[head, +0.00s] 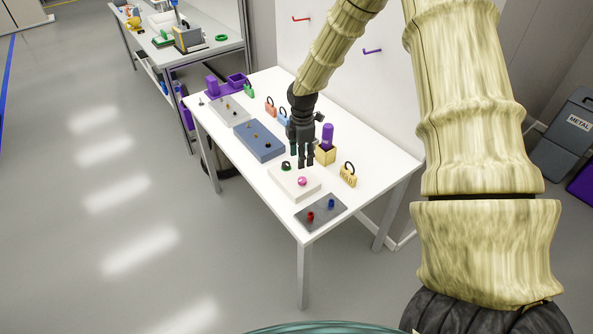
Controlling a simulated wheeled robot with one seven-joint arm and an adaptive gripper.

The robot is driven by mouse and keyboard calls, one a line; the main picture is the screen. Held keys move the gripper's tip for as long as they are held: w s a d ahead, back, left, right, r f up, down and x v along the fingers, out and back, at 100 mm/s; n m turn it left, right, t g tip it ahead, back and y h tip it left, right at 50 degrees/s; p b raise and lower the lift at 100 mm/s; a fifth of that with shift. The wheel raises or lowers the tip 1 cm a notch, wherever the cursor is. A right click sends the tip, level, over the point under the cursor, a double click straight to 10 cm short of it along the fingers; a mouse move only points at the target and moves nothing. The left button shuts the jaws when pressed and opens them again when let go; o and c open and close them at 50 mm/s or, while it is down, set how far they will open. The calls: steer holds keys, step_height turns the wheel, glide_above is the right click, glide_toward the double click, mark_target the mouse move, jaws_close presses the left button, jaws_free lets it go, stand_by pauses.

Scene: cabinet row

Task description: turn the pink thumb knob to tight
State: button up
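The pink thumb knob (302,182) sits on a cream block (285,180) near the front end of the white table. A dark green knob (286,165) stands on the same block, left of and behind the pink one. My gripper (304,162) points down above the rear part of the block, behind the pink knob in the picture. Its dark fingers look spread apart with nothing between them. It seems clear of the pink knob. Any setting marks on the block are too small to read.
A grey plate (321,212) with a red and a blue knob lies in front. A yellow padlock (348,175) and a yellow box (325,155) with a purple cylinder (327,135) stand to the right. A blue block (259,141) lies behind. The wall panel has hooks.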

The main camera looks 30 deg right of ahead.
steer(key=p, duration=0.2)
glide_above(302, 179)
step_height(302, 179, down, 4)
steer(key=shift+d+f, duration=0.15)
steer(key=shift+f, duration=0.1)
steer(key=shift+s+f, duration=0.1)
steer(key=shift+f, duration=0.65)
steer(key=shift+f+p, duration=0.65)
steer(key=shift+f, duration=1.45)
